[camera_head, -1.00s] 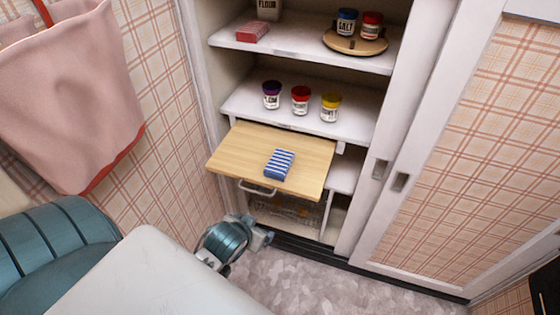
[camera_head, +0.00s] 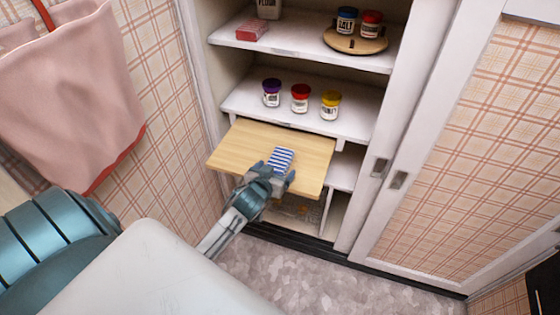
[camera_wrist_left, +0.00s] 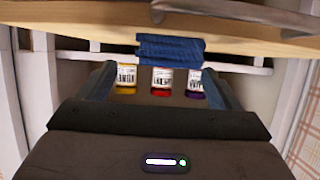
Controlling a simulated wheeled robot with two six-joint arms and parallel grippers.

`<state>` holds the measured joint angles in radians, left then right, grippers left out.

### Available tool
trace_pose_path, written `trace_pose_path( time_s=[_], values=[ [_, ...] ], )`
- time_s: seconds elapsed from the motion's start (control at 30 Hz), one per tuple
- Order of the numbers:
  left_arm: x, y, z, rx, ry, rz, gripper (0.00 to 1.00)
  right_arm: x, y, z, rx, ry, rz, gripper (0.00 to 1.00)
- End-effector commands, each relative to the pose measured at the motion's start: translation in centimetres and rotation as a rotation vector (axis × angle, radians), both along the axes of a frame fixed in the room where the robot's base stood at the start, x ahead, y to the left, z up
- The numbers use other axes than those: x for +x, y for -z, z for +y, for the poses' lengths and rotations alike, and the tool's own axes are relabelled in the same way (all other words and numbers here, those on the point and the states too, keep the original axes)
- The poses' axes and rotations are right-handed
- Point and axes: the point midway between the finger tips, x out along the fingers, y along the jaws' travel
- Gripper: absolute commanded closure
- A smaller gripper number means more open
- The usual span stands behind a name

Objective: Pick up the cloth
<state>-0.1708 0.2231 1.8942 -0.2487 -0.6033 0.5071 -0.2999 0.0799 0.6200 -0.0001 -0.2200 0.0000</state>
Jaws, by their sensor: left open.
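The folded blue-and-white striped cloth (camera_head: 281,158) lies on the pull-out wooden board (camera_head: 240,148) of the cabinet. My left gripper (camera_head: 277,178) is open at the near edge of the board, with its fingers to either side of the cloth's near end. In the left wrist view the cloth (camera_wrist_left: 170,48) lies ahead, between the two blue fingers in width. I cannot tell whether either finger touches it. The gripper hides a little of the cloth's near end in the head view. My right gripper is not in view.
Purple-, red- and yellow-lidded jars (camera_head: 301,99) stand on the shelf above the board. Higher up are a round wooden tray (camera_head: 345,45) with two jars and a pink box (camera_head: 252,31). A pink fabric item (camera_head: 75,95) hangs at left. Floor (camera_head: 330,275) is clear at right.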

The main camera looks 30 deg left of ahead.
Motion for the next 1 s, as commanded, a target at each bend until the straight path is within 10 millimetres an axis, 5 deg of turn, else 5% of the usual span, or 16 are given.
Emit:
trace_pose_path(
  time_s=[0.4, 0.73, 1.0],
  values=[
    [4.0, 1.6, 1.6, -0.001, 0.0, 0.002, 0.15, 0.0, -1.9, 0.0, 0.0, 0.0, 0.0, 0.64],
    [4.5, 2.0, 1.7, -0.001, 0.001, 0.001, 0.15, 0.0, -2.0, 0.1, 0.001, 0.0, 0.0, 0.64],
    [4.5, 2.0, 1.7, -0.001, 0.001, 0.002, 0.63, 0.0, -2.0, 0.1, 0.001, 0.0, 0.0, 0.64]
  ],
)
